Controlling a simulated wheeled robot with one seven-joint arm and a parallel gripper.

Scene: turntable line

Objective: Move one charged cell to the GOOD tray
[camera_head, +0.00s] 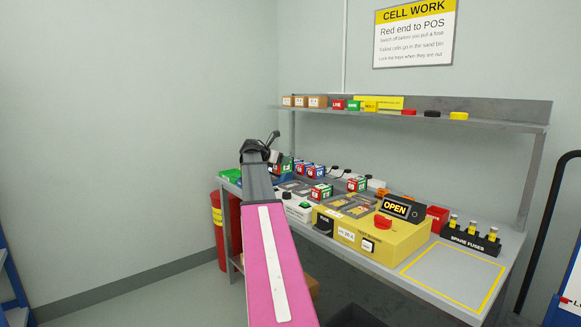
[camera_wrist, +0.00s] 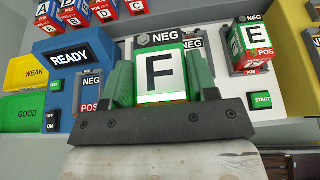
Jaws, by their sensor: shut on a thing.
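My gripper (camera_wrist: 161,68) is shut on cell F (camera_wrist: 160,78) in the wrist view, one green-padded finger on each side. Cell F has a white face, a green frame and a bright green strip along its lower edge. It is in front of a white unit with NEG and POS slots; I cannot tell whether it is clear of its slot. The green GOOD tray (camera_wrist: 22,113) lies at the left, below the yellow WEAK tray (camera_wrist: 24,71). In the head view the GOOD tray (camera_head: 229,176) is at the bench's far left, and my arm hides the gripper's fingertips.
Cell E (camera_wrist: 250,46) stands right of cell F, near a green START button (camera_wrist: 261,101). A blue unit (camera_wrist: 75,42) reading READY is at the left. Several lettered cells stand above it. The yellow OPEN box (camera_head: 375,240) and spare fuses (camera_head: 472,238) occupy the bench's near end.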

